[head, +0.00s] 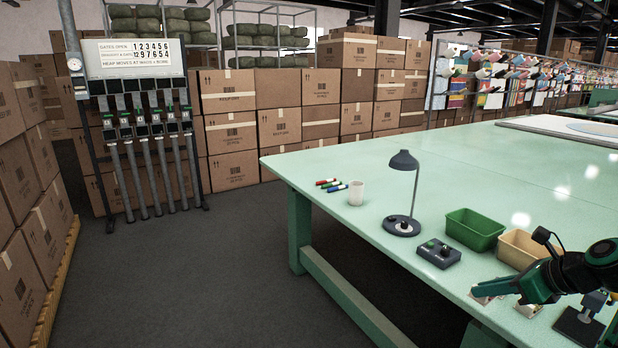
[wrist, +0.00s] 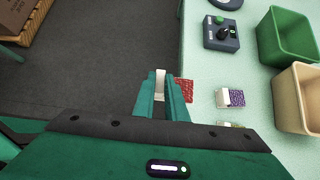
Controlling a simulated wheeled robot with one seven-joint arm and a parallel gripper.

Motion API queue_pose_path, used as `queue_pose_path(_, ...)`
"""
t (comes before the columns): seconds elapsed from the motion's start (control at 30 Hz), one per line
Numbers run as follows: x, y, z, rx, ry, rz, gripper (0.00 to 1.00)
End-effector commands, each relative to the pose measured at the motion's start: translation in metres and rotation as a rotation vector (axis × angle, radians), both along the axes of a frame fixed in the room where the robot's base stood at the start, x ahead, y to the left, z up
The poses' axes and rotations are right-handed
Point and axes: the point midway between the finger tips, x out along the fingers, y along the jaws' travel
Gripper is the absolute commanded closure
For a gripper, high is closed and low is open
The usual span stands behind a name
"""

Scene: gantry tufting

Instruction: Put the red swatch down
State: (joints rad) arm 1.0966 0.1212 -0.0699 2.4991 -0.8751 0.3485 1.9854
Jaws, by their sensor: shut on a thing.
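The red swatch (wrist: 185,90) shows just right of my fingers in the wrist view, by the left edge of the pale green table (wrist: 196,50). My gripper (wrist: 161,92) is shut on it, with a white part between the fingers. The fingers hide some of the swatch. In the head view, my gripper (head: 492,288) is low at the table's near edge, at the lower right. I cannot tell whether the swatch touches the table.
A purple swatch with a white end (wrist: 236,98) lies right of the red one, with another swatch (wrist: 230,125) partly hidden below it. A green bin (head: 474,229), a tan bin (head: 521,247), a control box (head: 437,254) and a desk lamp (head: 403,162) stand on the table.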

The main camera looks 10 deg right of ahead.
Motion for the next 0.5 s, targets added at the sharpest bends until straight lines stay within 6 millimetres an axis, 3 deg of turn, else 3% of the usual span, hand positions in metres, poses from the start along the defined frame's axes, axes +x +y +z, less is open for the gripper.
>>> queue_pose_path(0.27, 0.060, 0.027, -0.034, 0.012, 0.010, 0.022, 1.00)
queue_pose_path(0.5, 0.113, 0.066, -0.069, 0.011, 0.015, 0.044, 1.00)
